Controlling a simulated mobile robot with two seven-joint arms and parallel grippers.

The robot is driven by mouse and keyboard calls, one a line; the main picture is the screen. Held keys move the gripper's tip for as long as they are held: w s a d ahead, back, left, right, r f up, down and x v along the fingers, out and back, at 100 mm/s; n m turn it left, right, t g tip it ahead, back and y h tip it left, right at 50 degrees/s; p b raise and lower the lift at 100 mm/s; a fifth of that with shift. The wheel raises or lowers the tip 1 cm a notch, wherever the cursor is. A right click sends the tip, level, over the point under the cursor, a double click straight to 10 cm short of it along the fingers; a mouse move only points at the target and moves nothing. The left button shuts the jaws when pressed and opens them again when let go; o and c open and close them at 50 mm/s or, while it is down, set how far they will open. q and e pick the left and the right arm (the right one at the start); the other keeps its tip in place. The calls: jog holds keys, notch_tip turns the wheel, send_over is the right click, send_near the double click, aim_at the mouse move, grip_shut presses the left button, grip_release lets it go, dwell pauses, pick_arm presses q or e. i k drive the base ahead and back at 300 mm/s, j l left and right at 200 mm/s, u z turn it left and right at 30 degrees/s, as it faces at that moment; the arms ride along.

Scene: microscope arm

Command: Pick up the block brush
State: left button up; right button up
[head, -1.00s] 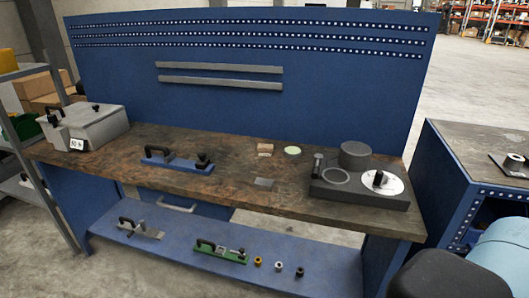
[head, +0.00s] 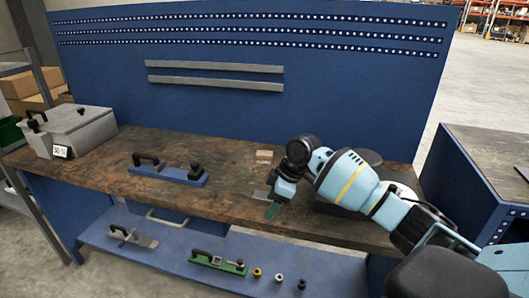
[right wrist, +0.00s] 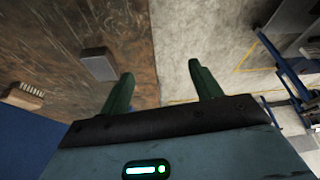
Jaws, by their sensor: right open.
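The block brush (head: 264,156) is a small block with a wooden top and lighter bristles, lying on the workbench (head: 110,160) toward the back. In the right wrist view the brush (right wrist: 26,95) is at the left edge, with its bristle side showing. My right gripper (head: 272,211) is over the bench's front edge, in front of the brush and apart from it. In the right wrist view its green fingers (right wrist: 163,90) are spread with nothing between them. My left gripper is not in view.
A grey flat block (right wrist: 99,64) lies between the brush and my right gripper. A blue tool with black handles (head: 168,170) lies to the left and a grey case (head: 75,130) farther left. My right arm partly covers the dark equipment plate at right.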

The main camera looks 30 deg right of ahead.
aim_at(263, 156)
jog(key=i+l, duration=0.95)
